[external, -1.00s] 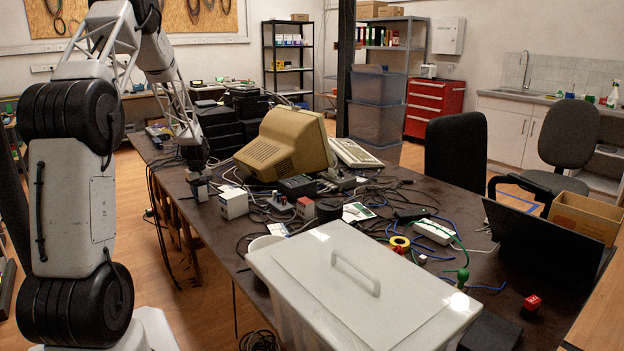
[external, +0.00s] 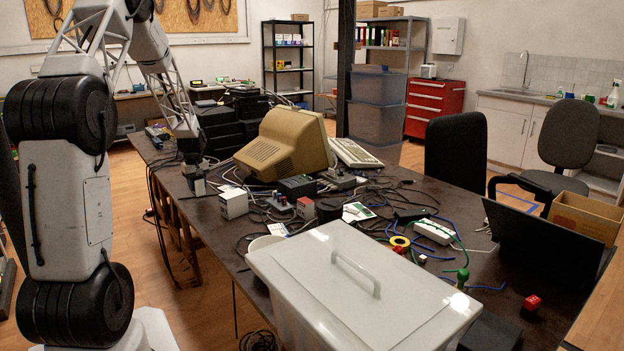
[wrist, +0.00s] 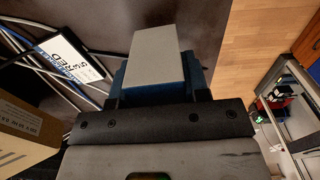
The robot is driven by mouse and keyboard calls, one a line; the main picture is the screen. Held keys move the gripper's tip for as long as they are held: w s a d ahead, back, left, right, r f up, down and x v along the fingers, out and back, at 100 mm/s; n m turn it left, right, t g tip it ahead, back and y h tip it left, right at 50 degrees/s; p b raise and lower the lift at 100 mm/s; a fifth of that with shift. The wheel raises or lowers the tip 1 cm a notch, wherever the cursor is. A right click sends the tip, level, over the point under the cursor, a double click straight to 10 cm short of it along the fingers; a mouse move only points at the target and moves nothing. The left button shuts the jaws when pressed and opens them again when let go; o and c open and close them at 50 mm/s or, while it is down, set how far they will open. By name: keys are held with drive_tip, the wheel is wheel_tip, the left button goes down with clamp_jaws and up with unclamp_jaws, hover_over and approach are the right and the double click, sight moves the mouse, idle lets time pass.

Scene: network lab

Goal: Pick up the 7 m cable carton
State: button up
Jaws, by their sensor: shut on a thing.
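In the external view my gripper (external: 193,172) is at the left edge of the dark table, shut on the small pale carton (external: 199,187). The carton is upright and at or just above the tabletop; a gap beneath it is hard to make out. No length marking is legible on it, so I cannot read whether it says 7 m. The fingers hide part of its sides.
A whitish box (external: 234,204) stands just right of the held carton, with cables around it. A beige monitor (external: 272,150) and stacked black devices (external: 220,128) are behind. A lidded white bin (external: 360,275) fills the front. A printed label (wrist: 70,56) lies among cables.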

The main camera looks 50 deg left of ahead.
drive_tip(key=s+d, duration=0.2)
drive_tip(key=d, duration=0.1)
drive_tip(key=s+d+r, duration=0.1)
drive_tip(key=s+d, duration=0.2)
drive_tip(key=d, duration=0.1)
drive_tip(key=s+d, duration=0.2)
drive_tip(key=d, duration=0.2)
drive_tip(key=shift+s+r, duration=0.15)
drive_tip(key=shift+s, duration=0.25)
